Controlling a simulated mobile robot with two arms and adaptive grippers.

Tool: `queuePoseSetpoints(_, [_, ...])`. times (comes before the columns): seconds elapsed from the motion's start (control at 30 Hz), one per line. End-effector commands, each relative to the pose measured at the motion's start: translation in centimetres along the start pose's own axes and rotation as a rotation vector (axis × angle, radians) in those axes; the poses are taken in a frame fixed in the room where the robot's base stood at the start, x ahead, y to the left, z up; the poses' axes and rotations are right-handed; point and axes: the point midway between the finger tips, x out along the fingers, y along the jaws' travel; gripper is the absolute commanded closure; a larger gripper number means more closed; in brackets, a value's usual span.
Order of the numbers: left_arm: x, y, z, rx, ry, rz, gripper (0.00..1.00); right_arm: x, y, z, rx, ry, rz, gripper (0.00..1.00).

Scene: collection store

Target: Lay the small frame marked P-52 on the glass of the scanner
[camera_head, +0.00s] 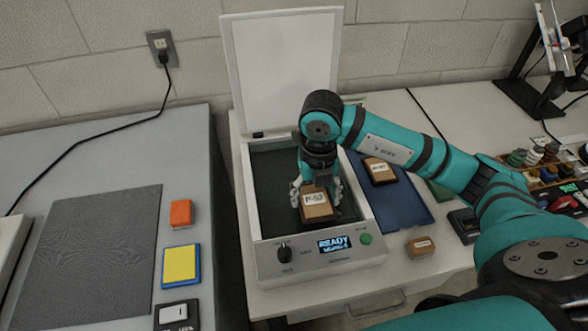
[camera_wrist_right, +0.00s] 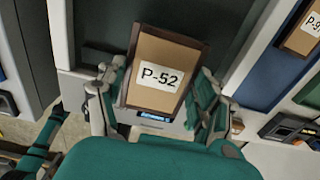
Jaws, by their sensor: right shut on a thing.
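The small frame P-52 (camera_head: 317,208) has a dark wooden edge and a tan face with a white label. In the right wrist view it (camera_wrist_right: 174,50) shows tilted, with the label readable. My right gripper (camera_head: 316,190) is shut on it, with a finger on each side. The frame is over the front part of the scanner glass (camera_head: 272,170); I cannot tell whether it touches. The scanner (camera_head: 262,258) has its white lid (camera_head: 283,65) open and upright, and its display reads READY. My left gripper is not in view.
A similar frame (camera_head: 380,171) lies on a blue mat (camera_head: 412,208) right of the scanner. A small brown block (camera_head: 421,246) sits near the front edge. On the grey table at left are a dark mat (camera_head: 90,250), an orange block (camera_head: 181,213) and a yellow-and-blue pad (camera_head: 181,264).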

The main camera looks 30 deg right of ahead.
Motion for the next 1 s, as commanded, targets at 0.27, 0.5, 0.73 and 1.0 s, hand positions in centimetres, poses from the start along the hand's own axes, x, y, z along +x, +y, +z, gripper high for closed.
queuePoseSetpoints(0.27, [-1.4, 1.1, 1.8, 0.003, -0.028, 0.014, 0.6, 0.4, 0.6, 7.3, 0.002, 0.001, 0.003, 0.65])
queuePoseSetpoints(0.5, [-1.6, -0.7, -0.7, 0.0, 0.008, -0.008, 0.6, 0.9, 0.7, 10.1, -0.002, 0.0, 0.002, 0.65])
queuePoseSetpoints(0.73, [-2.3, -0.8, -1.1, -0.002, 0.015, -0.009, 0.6, 2.6, 0.7, 10.7, -0.003, 0.005, 0.0, 0.65])
queuePoseSetpoints(1.0, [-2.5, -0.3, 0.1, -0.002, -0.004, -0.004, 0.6, 4.5, 0.7, 10.8, -0.004, 0.0, 0.001, 0.65])
